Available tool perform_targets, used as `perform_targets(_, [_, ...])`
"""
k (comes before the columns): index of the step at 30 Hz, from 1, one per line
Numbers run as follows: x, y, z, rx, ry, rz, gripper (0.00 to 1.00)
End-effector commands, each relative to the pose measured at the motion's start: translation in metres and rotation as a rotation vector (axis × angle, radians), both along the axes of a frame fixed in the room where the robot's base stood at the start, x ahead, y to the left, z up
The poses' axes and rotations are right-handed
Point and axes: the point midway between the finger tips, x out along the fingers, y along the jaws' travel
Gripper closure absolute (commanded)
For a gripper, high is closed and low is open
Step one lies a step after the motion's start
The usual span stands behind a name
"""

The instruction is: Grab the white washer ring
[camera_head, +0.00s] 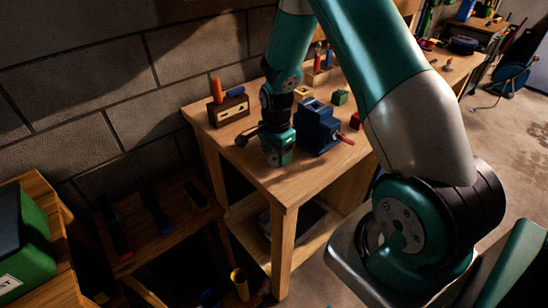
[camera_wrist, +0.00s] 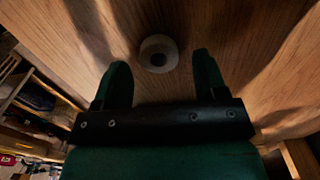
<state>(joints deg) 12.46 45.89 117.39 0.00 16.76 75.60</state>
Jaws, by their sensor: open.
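The white washer ring (camera_wrist: 158,41) lies on the wooden workbench top (camera_wrist: 240,35) in the wrist view, with a dark round hole in its middle. My gripper (camera_wrist: 161,68) is open, its two dark green fingers apart with the ring between the tips and a little ahead of them. The fingers do not appear to touch it. In the head view my gripper (camera_head: 279,158) points down close to the workbench top (camera_head: 312,170), near its front left. I cannot make out the ring in that view.
A blue vise (camera_head: 318,128) stands just right of my gripper. A wooden block holder (camera_head: 229,108) with an orange-handled tool is behind left. A dark-headed tool (camera_head: 247,134) lies close on the left. A green cube (camera_head: 340,97) sits farther back. The bench's front edge is near.

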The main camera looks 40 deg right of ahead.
Motion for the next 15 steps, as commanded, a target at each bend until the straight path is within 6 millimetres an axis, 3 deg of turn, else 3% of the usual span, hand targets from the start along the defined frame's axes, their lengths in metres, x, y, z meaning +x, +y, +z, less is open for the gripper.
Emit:
perform_targets(10, [0.0001,0.0002,-0.0106,0.000,-0.001,0.000,0.34])
perform_targets(15, [0.0000,0.0002,-0.0104,0.000,-0.001,0.000,0.73])
